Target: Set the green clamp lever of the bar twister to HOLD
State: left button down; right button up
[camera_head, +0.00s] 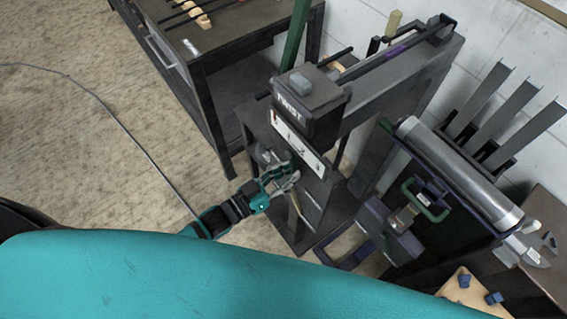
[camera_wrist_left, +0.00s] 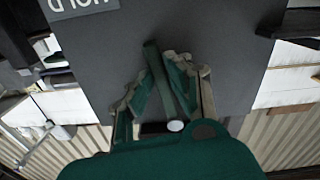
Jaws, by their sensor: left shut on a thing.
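The bar twister (camera_head: 312,112) is a dark grey machine marked TWIST, with a white pictogram panel (camera_head: 297,146) on its front. My left gripper (camera_head: 284,178) is at the machine's front, just below that panel. In the left wrist view the green clamp lever (camera_wrist_left: 157,66) is a dark green bar between the two fingers, which are shut on it (camera_wrist_left: 168,80). A grey label with upside-down lettering (camera_wrist_left: 82,5), partly cut off and seeming to read HOLD, is at the upper left there. The lever's pivot is hard to make out. My right gripper is not in view.
A dark workbench (camera_head: 225,40) with bars on it stands behind to the left. A steel roller (camera_head: 460,175) and a green handle (camera_head: 425,200) are to the right. A wooden board (camera_head: 470,292) with blue blocks is at the lower right. The floor at left is clear except for a cable.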

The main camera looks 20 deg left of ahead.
aim_at(307, 173)
pick_arm(q)
jog(key=shift+s+d+r+n+p, duration=0.2)
jog(key=shift+s+d+n+p, duration=0.15)
jog(key=shift+n, duration=0.5)
jog(key=shift+s+d+r+n+p, duration=0.15)
jog(key=shift+s+d+n+p, duration=0.2)
jog(key=shift+n, duration=0.45)
jog(key=shift+s+d+r+n+p, duration=0.2)
jog(key=shift+d+n+p, duration=0.2)
jog(key=shift+n, duration=0.45)
jog(key=c, duration=1.3)
grip_release()
jog(key=shift+r, duration=0.1)
jog(key=v, duration=1.2)
